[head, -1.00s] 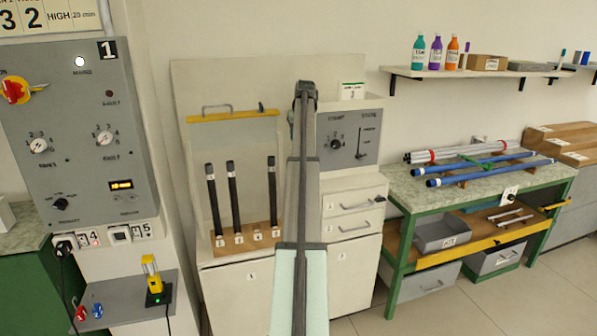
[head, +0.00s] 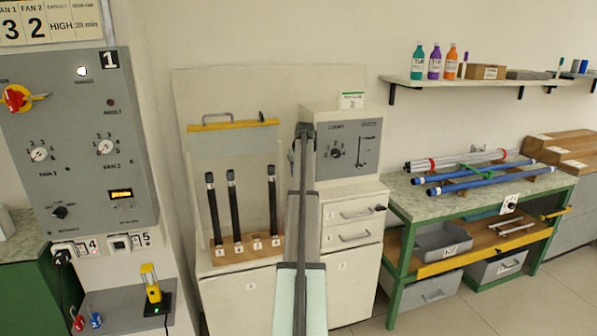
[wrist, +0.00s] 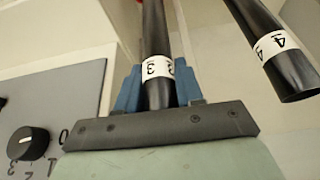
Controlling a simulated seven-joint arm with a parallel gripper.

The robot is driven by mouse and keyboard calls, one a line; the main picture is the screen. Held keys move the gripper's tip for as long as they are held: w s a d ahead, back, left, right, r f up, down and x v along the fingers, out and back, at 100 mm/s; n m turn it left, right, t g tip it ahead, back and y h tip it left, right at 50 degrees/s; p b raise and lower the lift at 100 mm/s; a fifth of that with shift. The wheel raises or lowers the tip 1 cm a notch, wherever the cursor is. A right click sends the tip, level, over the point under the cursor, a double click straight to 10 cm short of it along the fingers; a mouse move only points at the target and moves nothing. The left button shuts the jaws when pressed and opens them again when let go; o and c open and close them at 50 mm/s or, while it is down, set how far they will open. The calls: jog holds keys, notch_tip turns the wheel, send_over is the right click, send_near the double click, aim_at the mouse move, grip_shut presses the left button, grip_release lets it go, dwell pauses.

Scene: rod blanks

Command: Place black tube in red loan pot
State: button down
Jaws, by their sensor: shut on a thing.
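My gripper (wrist: 158,92) is shut on a black tube (wrist: 155,35) with a white label marked 3, near one end of the tube. In the head view my arm hides the gripper and the held tube. Another black tube (wrist: 285,65), labelled 4, is beside it on the right in the wrist view, apart from the fingers. Three black tubes stand upright in a wooden rack (head: 218,258) in the head view, with a gap between the second and the right-hand one (head: 272,200). I cannot make out the red loan pot for certain; a small red patch shows at the wrist view's top edge.
A grey panel with a knob (head: 336,153) stands just right of my arm and appears at left in the wrist view. A board with a yellow strip (head: 235,125) is behind the rack. A green bench (head: 400,195) holding blue and silver rods is at right.

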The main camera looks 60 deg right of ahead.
jog(key=shift+f, duration=0.1)
jog(key=c, duration=0.7)
grip_release()
jog(key=v, duration=1.2)
